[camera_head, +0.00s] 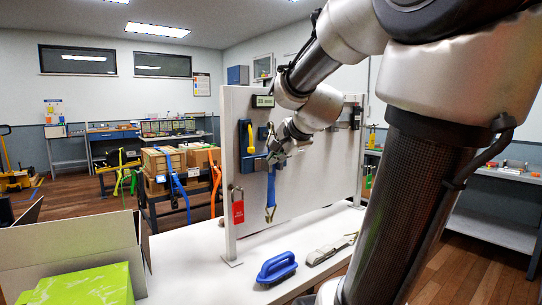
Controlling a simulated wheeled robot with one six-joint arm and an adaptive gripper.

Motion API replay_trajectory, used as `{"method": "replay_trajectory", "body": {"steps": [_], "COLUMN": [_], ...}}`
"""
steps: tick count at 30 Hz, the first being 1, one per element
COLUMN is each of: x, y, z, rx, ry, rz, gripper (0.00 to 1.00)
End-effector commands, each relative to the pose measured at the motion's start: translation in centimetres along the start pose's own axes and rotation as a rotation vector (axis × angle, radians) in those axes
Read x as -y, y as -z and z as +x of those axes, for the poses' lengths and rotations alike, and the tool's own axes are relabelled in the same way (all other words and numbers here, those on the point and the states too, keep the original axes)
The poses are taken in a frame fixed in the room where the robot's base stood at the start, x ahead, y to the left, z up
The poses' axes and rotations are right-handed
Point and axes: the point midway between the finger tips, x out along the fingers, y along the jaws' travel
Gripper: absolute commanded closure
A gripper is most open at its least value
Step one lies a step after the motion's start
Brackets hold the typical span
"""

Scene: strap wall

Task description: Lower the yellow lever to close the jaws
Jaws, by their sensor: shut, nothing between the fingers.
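The yellow lever (251,138) stands roughly upright on a dark blue fixture (243,150) at the left part of the white upright panel (315,165). The jaws it works are too small to make out. My gripper (271,158) is in front of the panel, to the right of the lever and a little lower. It looks apart from the lever. Its fingers are shut and empty, and they partly cover the top of a hanging blue strap (271,190) with a metal end.
A blue-handled tool (277,267) and a grey strap (330,250) lie on the white table (195,262). An open cardboard box (75,245) holding something green stands front left. Strapped cartons (163,160) stand behind.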

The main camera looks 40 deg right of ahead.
Motion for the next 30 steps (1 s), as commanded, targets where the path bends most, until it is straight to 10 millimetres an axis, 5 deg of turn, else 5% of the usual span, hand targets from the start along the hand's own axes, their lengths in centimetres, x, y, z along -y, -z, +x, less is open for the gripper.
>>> {"method": "replay_trajectory", "body": {"steps": [6, 24, 28, 30], "x": [-1.0, -1.1, -1.8, -4.2], "y": [0.0, 0.0, -0.4, -1.0], "z": [-1.5, -1.6, -1.7, -1.6], "rx": [-0.001, 0.0, 0.019, 0.061], "ry": [0.001, 0.001, -0.029, -0.107], "rz": [0.0, -0.005, -0.127, -0.298], "gripper": [1.0, 1.0, 1.0, 1.0]}}
